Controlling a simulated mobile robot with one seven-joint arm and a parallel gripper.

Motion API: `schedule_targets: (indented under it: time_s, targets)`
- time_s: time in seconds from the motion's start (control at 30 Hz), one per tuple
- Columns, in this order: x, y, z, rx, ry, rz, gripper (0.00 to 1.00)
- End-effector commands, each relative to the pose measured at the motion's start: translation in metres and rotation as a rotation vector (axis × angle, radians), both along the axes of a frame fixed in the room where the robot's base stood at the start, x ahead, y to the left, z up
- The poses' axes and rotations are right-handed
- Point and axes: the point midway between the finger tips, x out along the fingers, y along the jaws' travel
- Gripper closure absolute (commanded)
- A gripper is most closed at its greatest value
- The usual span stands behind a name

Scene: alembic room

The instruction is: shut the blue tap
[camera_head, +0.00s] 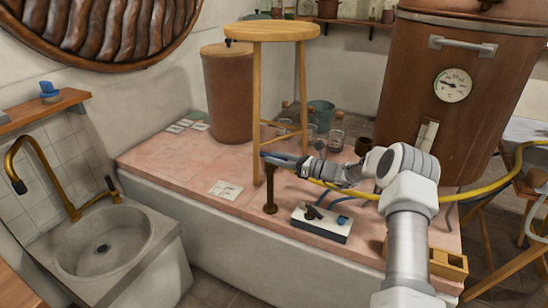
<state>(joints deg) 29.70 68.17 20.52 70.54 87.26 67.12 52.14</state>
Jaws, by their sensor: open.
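A dark brown standpipe (270,194) rises from the pink slab, just left of my gripper. At its top is a narrow blue piece (276,157), which looks like the blue tap's lever and lies roughly level. My gripper (294,163) reaches in from the right at the height of this piece. Its fingers are apart, close to or overlapping the blue piece; I cannot tell whether they touch it. The fingertips and the tap's body are small and partly hidden by each other.
A wooden stool (272,31) stands on the pink slab (165,155) right behind the tap. A white box (321,222) with dark levers sits in front. A yellow hose (458,193) runs past my arm. A copper vessel (406,70) stands behind; a basin (138,232) is at left.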

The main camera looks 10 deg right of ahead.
Motion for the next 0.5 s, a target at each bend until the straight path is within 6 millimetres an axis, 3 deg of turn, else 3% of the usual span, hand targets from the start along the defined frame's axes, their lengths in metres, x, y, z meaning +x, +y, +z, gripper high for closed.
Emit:
schedule_targets:
  time_s: [0.5]
  targets:
    - [-0.068, -0.098, 0.002, 0.0, 0.0, -0.003, 0.47]
